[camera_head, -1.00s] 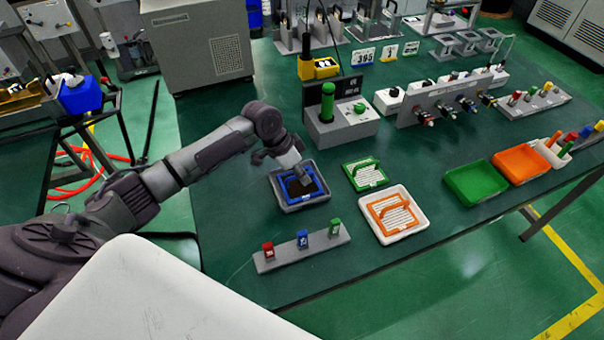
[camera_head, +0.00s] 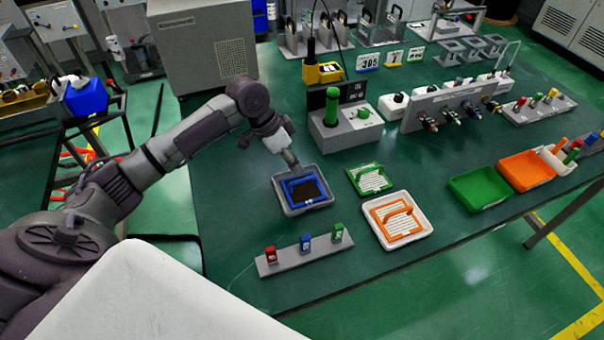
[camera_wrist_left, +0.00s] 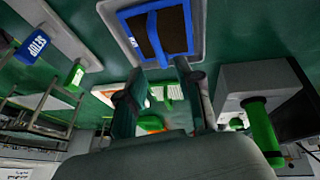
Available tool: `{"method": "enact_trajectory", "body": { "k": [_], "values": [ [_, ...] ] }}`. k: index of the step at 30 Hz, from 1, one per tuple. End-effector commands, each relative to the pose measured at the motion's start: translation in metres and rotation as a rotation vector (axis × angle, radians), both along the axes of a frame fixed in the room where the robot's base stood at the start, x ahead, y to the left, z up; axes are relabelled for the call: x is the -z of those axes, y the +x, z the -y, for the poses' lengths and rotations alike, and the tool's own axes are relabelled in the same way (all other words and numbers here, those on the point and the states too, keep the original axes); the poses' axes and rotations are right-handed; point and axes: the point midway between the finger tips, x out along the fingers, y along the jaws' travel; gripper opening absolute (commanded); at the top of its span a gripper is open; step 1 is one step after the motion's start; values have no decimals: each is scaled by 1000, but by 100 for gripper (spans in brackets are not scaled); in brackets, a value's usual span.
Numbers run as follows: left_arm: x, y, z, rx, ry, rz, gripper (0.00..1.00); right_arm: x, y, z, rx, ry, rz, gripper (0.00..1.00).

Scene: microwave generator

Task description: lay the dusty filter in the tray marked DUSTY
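The dusty filter (camera_head: 304,190), a blue frame with a dark brown mesh, lies in a grey tray (camera_head: 290,211). It also shows in the left wrist view (camera_wrist_left: 160,32), inside the light tray rim. A label on the tray is too small to read. My left gripper (camera_head: 292,163) is at the tray's back edge, above it and clear of the filter. In the left wrist view its two fingers (camera_wrist_left: 157,92) stand apart with nothing between them. My right gripper is not in view.
A green-framed filter (camera_head: 370,179) and a white tray (camera_head: 425,222) with an orange-framed filter (camera_head: 398,220) are right of the grey tray. A stand with a green handle (camera_head: 331,108) is behind. A rack of coloured tags (camera_head: 283,259) lies in front.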

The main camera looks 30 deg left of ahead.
Motion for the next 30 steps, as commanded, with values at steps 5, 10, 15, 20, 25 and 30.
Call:
{"method": "enact_trajectory", "body": {
  "k": [5, 10, 15, 20, 25, 30],
  "values": [
    [-28, -5, -11, 0, 0, 2, 35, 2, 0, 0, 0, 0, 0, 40],
    [-40, -8, -16, 0, 0, 0, 35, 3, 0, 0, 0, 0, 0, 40],
    [-42, -9, -16, 1, -1, -1, 35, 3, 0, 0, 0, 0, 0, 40],
    [-42, -9, -16, 0, -1, -1, 35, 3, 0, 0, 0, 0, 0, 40],
    [-42, -9, -16, 0, -1, -1, 35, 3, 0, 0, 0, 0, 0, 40],
    [-53, -8, -16, 0, -1, 0, 35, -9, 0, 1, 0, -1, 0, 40]
  ]
}}
